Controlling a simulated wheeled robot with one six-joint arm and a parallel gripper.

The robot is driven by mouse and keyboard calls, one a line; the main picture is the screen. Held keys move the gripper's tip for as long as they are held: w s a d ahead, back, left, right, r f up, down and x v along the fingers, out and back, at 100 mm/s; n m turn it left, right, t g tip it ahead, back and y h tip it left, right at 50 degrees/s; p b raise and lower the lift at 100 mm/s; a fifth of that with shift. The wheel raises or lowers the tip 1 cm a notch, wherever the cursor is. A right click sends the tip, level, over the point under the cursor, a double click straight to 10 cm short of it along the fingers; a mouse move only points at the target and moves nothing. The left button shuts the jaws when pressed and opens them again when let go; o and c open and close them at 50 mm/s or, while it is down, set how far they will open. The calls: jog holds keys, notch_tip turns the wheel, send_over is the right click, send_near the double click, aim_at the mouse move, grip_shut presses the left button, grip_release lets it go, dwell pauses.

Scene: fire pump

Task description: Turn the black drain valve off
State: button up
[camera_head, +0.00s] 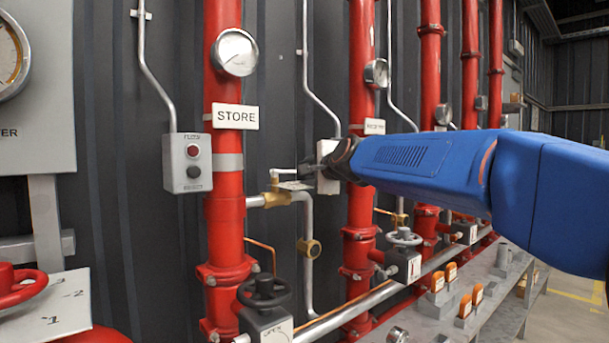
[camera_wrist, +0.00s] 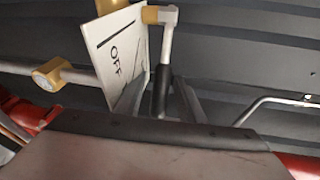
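A brass drain valve (camera_head: 275,198) sits on a short grey pipe off the STORE riser in the head view. Its light lever (camera_head: 284,171) points right, toward my gripper (camera_head: 308,172). In the wrist view the lever (camera_wrist: 167,45) runs from a brass fitting (camera_wrist: 160,14) down to a black grip (camera_wrist: 160,92), close in front of my gripper (camera_wrist: 182,105). A white plate (camera_wrist: 122,60) marked OFF stands just left of the lever. My gripper is at the lever's end. I cannot tell whether its fingers touch or close on the grip.
Red risers (camera_head: 225,160) stand along the dark ribbed wall. A grey button box (camera_head: 187,163) is left of the STORE riser. A black handwheel (camera_head: 264,291) is below the valve. A brass-ended pipe (camera_wrist: 52,74) lies left in the wrist view. A bent pipe (camera_wrist: 262,103) is right.

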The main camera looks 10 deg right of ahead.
jog(key=v, duration=1.5)
jog(key=shift+s+r, duration=0.15)
jog(key=shift+s, duration=0.25)
jog(key=shift+w, duration=0.1)
